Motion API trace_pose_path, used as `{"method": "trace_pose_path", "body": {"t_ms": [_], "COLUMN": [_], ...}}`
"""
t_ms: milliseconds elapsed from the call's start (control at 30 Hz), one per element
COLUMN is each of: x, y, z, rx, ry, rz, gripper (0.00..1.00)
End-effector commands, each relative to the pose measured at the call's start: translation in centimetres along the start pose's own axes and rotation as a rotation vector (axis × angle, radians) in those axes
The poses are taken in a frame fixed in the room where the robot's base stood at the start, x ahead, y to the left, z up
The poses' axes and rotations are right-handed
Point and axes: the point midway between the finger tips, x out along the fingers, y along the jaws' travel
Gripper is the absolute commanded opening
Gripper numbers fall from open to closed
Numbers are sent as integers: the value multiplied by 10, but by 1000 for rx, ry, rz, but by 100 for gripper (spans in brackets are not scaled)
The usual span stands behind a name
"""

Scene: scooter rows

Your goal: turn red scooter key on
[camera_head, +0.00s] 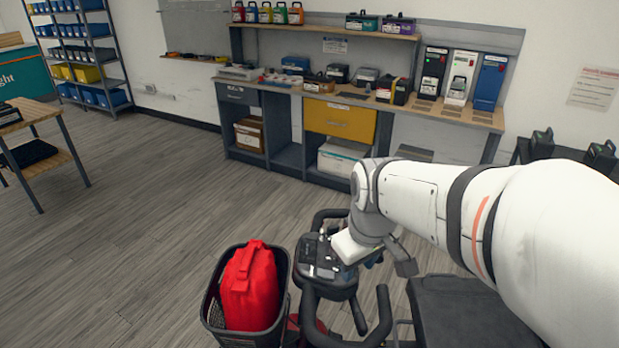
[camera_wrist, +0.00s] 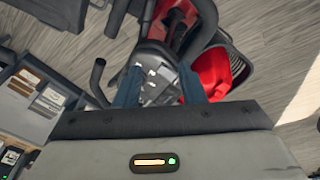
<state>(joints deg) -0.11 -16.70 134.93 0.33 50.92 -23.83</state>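The scooter's dark dash (camera_head: 318,258) sits between black curved handlebars (camera_head: 384,312), behind the front basket. In the wrist view the dash (camera_wrist: 158,75) shows beyond and between my two fingers, with small pale marks on it. Red scooter bodywork (camera_wrist: 178,22) shows in the wrist view. I cannot make out the key or its position.
A black basket (camera_head: 214,312) holds a red bag (camera_head: 249,285) left of the dash. The dark seat (camera_head: 465,312) is below my arm. A workbench (camera_head: 455,113) with devices lines the back wall. Open wooden floor (camera_head: 130,215) lies to the left.

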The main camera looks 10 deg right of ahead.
Motion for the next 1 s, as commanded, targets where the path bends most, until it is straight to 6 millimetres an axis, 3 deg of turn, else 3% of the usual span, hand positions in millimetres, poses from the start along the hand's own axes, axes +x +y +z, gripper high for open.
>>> {"method": "trace_pose_path", "body": {"t_ms": [33,167,300,500,700,1000], "x": [-6,-2,11,41,63,95], "y": [9,30,51,75,87,88], "z": [-20,-64,-110,-160,-185,-185], "rx": [-103,-415,-752,-1169,-1406,-1463], "ry": [-13,-30,-42,-45,-38,-37], "rz": [-8,-28,-56,-98,-121,-131], "gripper": [36,36,36,36,36,36]}}
